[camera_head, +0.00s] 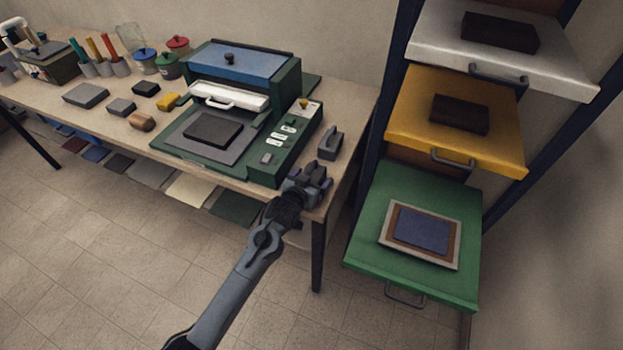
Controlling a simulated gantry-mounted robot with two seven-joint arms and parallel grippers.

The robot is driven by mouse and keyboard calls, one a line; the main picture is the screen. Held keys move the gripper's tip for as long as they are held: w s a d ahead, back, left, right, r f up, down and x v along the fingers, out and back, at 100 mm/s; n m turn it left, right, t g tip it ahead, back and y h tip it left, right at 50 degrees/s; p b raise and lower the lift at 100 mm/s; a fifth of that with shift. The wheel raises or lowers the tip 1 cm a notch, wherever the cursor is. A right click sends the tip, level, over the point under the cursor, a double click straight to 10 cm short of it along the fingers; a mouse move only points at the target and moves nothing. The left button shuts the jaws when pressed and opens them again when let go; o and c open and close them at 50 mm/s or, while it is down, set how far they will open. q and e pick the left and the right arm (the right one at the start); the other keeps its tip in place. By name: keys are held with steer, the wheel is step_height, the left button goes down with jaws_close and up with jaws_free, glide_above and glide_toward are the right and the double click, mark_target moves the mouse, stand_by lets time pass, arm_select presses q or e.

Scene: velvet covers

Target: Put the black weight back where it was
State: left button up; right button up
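A flat black block (213,129) lies on the grey plate (182,136) at the front of the green press. Similar dark blocks lie on the white drawer (500,32) and on the yellow drawer (460,114). The frame does not show which one is the black weight. The open green drawer (374,225) holds a pale board with a brown layer and a blue piece on top, with no block on it. My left gripper (314,172) is at the table's front right corner, apart from these blocks. Its finger gap is unclear. My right gripper is not in view.
The green press (240,85) with a blue lid stands on the table (350,105). A grey handled tool (330,143) stands just beyond my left gripper. Small blocks and jars fill the table's left. The three pulled-out drawers jut out at the right.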

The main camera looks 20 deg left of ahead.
arm_select(q)
steer(key=shift+s+r, duration=0.25)
steer(key=d+p+v, duration=0.1)
steer(key=p+v, duration=0.2)
steer(key=v, duration=0.8)
steer(key=s+f+g, duration=0.2)
steer(key=s+g, duration=0.1)
steer(key=s, duration=0.7)
steer(key=s+a+f+m+g, duration=0.1)
steer(key=s+f+g, duration=0.1)
steer(key=s, duration=0.8)
steer(key=s+a+f+g, duration=0.1)
steer(key=s+f+g, duration=0.2)
steer(key=s, duration=0.7)
steer(key=shift+s+g+y, duration=0.3)
steer(key=shift+g, duration=0.7)
